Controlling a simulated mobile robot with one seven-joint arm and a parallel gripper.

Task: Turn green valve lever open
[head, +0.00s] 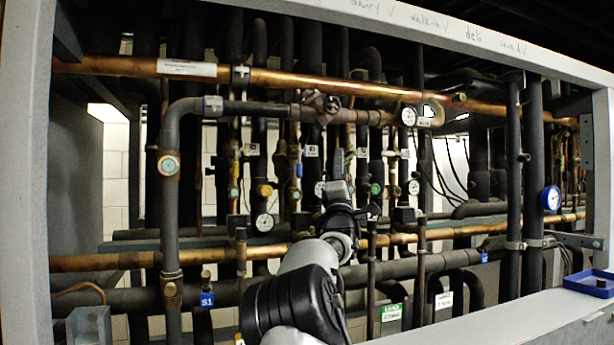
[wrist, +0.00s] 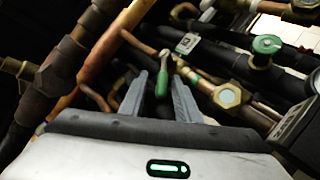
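The green valve lever (wrist: 162,84) is a small green handle on a valve in the wrist view. It hangs down between the two fingers of my gripper (wrist: 160,92). The fingers are apart, with a dark gap on each side of the lever, so the gripper is open and not clamped on it. Whether either finger touches the lever I cannot tell. In the head view my gripper (head: 338,188) reaches into the pipes near the middle of the rack. The lever cannot be made out there; my arm and gripper cover that area.
A round green cap (wrist: 267,44) sits right of the lever; beside it runs a brass fitting (wrist: 227,95). Copper and dark pipes crowd around my gripper. A pressure gauge (head: 265,222) and a yellow knob (head: 264,190) are left of it. A blue tray (head: 590,283) rests at the right.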

